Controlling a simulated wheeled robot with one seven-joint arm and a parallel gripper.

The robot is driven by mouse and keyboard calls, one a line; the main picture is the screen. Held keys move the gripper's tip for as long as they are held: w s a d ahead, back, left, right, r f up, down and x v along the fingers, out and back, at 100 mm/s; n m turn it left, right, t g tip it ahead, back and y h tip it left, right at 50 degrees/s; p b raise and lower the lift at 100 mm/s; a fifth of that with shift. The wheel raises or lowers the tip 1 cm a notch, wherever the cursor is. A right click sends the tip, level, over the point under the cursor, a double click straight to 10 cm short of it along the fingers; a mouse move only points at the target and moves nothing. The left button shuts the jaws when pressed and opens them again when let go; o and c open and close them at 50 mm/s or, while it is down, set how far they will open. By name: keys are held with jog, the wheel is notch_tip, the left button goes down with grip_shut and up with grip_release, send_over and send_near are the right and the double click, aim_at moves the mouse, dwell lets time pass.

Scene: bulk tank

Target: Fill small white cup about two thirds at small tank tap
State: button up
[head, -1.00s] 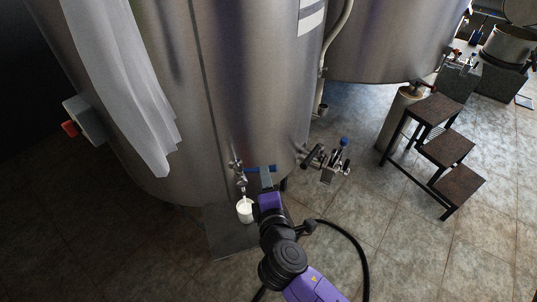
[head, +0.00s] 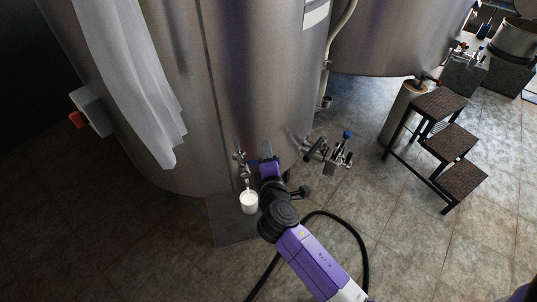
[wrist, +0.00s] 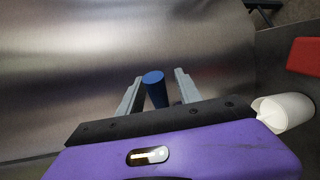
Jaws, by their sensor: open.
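The small white cup (head: 249,203) stands upright on a dark plate below the small tank tap (head: 241,163). A thin white streak shows between the tap's spout and the cup. The cup also shows at the right of the wrist view (wrist: 284,112); its fill level cannot be made out. My gripper (head: 266,152) is at the tap's blue handle (head: 254,161), right of the spout. In the wrist view the open fingers of my gripper (wrist: 156,92) stand on both sides of the blue handle end (wrist: 153,78), with a gap visible on each side.
The steel tank wall (head: 262,80) rises right behind the tap. A valve with a blue knob (head: 335,150) sticks out to the right. Dark steps (head: 450,143) stand farther right. A white cloth (head: 130,75) hangs at left. The tiled floor between is mostly clear.

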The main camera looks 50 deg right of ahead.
grip_shut()
dwell(1.3)
